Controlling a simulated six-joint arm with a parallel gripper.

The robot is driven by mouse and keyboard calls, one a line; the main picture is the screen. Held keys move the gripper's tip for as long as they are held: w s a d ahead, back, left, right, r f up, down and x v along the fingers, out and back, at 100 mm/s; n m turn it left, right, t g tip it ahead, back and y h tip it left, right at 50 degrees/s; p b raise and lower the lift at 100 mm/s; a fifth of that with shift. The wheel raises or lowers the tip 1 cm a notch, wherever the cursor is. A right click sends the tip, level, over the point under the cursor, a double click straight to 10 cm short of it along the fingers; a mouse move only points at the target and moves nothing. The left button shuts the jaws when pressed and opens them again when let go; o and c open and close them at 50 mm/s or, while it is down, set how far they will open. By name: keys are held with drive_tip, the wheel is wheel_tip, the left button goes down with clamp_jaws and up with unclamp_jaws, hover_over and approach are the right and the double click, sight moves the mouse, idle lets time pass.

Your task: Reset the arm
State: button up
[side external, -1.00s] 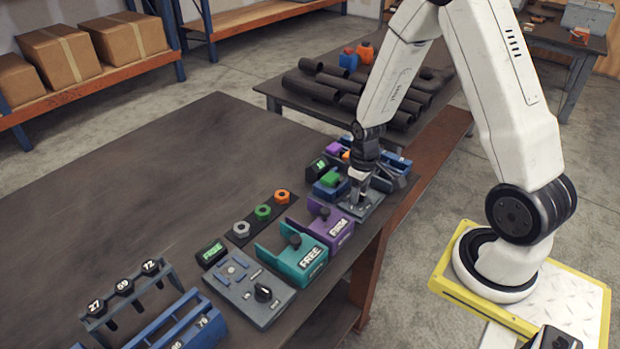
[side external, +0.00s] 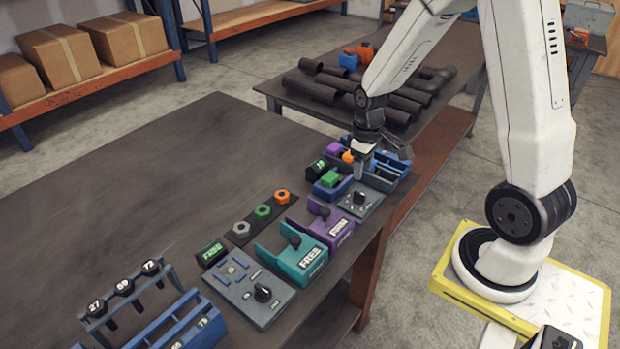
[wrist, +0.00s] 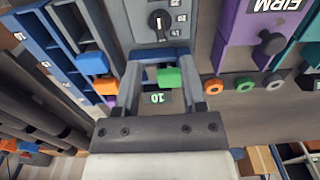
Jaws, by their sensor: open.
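My gripper (side external: 360,172) is open and empty, pointing down above the far part of the bench, close over the grey dial panel (side external: 366,207) and the blue fixtures behind it. In the wrist view my gripper (wrist: 164,82) has its two fingers apart. A green block (wrist: 169,78) shows between them, below the fingers, with nothing gripped. The black dial knob (wrist: 158,20) on the panel stands clear of the fingers. An orange piece (wrist: 106,86) lies to the left of the fingers.
The purple fixture (side external: 322,226), the teal fixture (side external: 291,258) and several nuts (side external: 263,212) stand along the bench (side external: 150,180). A small box with green digits (wrist: 158,98) is below the gripper. Dark pipes (side external: 330,82) lie on the back table.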

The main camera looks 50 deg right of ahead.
drive_tip(key=shift+a+r, duration=0.1)
idle(0.3)
drive_tip(key=s+a+r+t, duration=0.1)
drive_tip(key=s+a+r, duration=0.1)
drive_tip(key=a, duration=0.4)
drive_tip(key=s+a+r+t, duration=0.1)
drive_tip(key=s+a+r, duration=0.1)
drive_tip(key=a, duration=0.4)
drive_tip(key=shift+a+t, duration=0.3)
drive_tip(key=shift+a, duration=0.1)
drive_tip(key=shift+r, duration=0.1)
idle(0.3)
